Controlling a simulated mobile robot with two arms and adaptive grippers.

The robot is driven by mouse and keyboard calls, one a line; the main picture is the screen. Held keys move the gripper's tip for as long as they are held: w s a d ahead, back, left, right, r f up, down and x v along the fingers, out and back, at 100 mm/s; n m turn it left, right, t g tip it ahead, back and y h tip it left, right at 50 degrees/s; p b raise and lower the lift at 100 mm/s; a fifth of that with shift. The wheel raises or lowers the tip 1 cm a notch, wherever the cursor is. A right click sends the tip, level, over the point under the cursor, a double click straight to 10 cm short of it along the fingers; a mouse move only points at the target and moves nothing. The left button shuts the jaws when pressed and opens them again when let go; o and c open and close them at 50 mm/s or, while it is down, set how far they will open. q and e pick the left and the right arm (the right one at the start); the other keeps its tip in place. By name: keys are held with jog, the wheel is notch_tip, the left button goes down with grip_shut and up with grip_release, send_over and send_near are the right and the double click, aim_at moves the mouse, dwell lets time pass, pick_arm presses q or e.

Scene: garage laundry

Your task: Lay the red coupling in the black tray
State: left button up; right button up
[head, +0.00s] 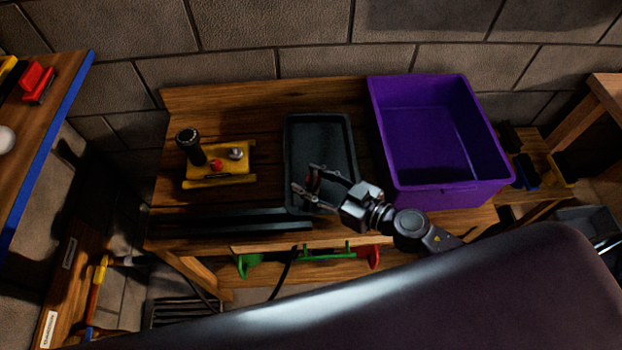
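The black tray (341,140) lies on the wooden bench, left of the purple bin, and its inside looks empty. My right gripper (311,182) reaches in from the right, over the tray's front part. My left gripper is not in view.
The purple bin (474,188) stands right of the tray. On the left, a yellow holder (203,182) carries a black upright cylinder (188,145), a small red part (216,165) and a silver part (236,153). Dark flat bars (235,221) lie along the bench's front.

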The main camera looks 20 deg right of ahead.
jog(key=shift+r, duration=0.25)
jog(key=shift+s+d+f, duration=0.15)
jog(key=shift+s+d, duration=0.05)
jog(key=shift+s, duration=0.1)
jog(key=b+v, duration=0.3)
jog(key=v, duration=0.6)
jog(key=shift+s+d, duration=0.2)
jog(key=shift+s, duration=0.05)
jog(key=shift+s+d+r, duration=0.45)
jog(key=shift+s+r, duration=0.05)
jog(key=shift+s, duration=0.1)
